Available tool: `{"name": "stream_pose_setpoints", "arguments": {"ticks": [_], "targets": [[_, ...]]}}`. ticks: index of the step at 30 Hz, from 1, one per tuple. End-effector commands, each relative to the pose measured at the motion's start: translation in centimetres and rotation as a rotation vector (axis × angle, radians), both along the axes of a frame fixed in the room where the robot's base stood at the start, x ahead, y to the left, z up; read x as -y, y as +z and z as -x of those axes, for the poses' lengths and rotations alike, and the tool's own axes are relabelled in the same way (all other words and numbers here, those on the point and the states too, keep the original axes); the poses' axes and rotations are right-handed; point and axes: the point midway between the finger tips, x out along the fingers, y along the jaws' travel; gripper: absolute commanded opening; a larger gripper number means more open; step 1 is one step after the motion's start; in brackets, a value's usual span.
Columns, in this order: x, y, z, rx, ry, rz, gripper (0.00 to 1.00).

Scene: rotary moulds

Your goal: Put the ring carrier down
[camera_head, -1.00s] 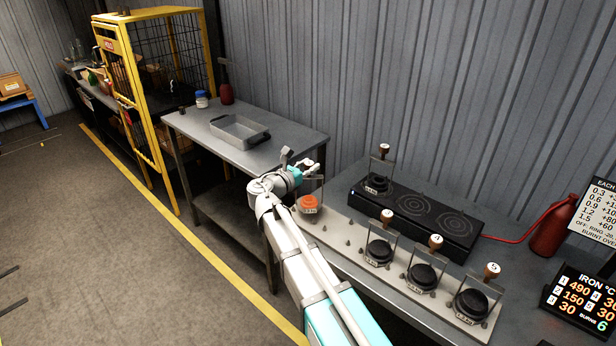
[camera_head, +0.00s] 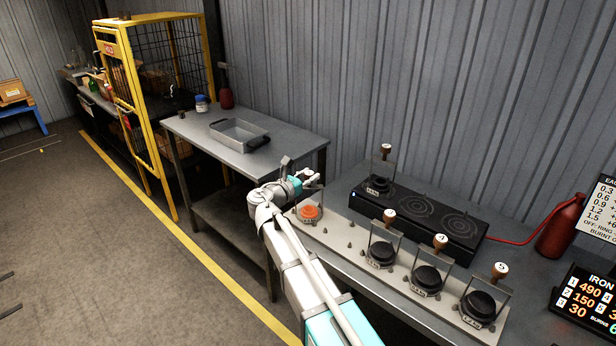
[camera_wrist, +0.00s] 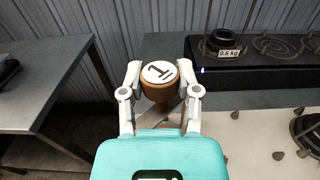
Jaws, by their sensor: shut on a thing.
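My gripper (camera_head: 306,178) is shut on the wooden knob of the ring carrier. In the wrist view the knob (camera_wrist: 161,80) is marked 1 and sits between the two white fingers. Below the gripper in the head view, the ring carrier's ring (camera_head: 309,212) glows orange at the left end of the pale board (camera_head: 337,235). I cannot tell whether the carrier touches the board. The fingers and knob hide most of the carrier in the wrist view.
Several dark irons with numbered knobs, such as this one (camera_head: 426,276), stand along the board. A black hob (camera_head: 418,222) behind holds another. Small pegs stick up between. A bench with a grey tray (camera_head: 238,134) is at left, past a gap.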

Motion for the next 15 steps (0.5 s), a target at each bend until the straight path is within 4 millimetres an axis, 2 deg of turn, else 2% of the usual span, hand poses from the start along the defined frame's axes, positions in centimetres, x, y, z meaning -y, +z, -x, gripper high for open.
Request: {"name": "stream_pose_setpoints", "arguments": {"ticks": [1,6,15], "targets": [[0.01,-0.16,0.01,0.000,0.000,0.000,0.44],[0.00,-0.08,0.00,0.000,0.000,0.000,0.76],[0.00,-0.07,0.00,0.000,0.000,0.000,0.77]]}}
